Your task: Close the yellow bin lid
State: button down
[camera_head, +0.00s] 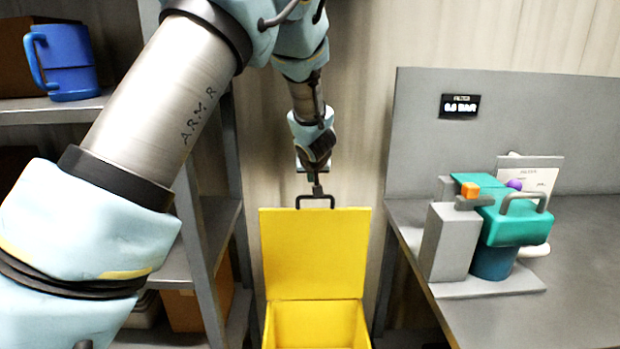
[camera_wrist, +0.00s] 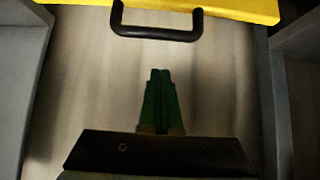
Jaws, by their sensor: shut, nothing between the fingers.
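The yellow bin (camera_head: 315,325) stands on the floor between the shelf and the bench. Its yellow lid (camera_head: 314,253) is open and stands upright at the back of the bin. A dark handle (camera_head: 315,199) sticks up from the lid's top edge. My gripper (camera_head: 317,188) is at the handle in the head view; I cannot tell there whether it touches. In the wrist view my gripper (camera_wrist: 160,75) has its green fingers together and empty, with the handle (camera_wrist: 157,34) a little beyond the tips. The lid's edge (camera_wrist: 225,8) shows at the top of that view.
A grey shelf (camera_head: 50,108) with a blue mug (camera_head: 68,63) is at the left. A grey bench (camera_head: 580,250) at the right bears a teal filter unit (camera_head: 515,222) with a handle. The bin sits in a narrow gap, with a pale wall behind.

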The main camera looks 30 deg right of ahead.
jog(key=shift+s+f+b, duration=0.1)
jog(key=shift+f+b, duration=0.55)
jog(key=shift+f, duration=1.4)
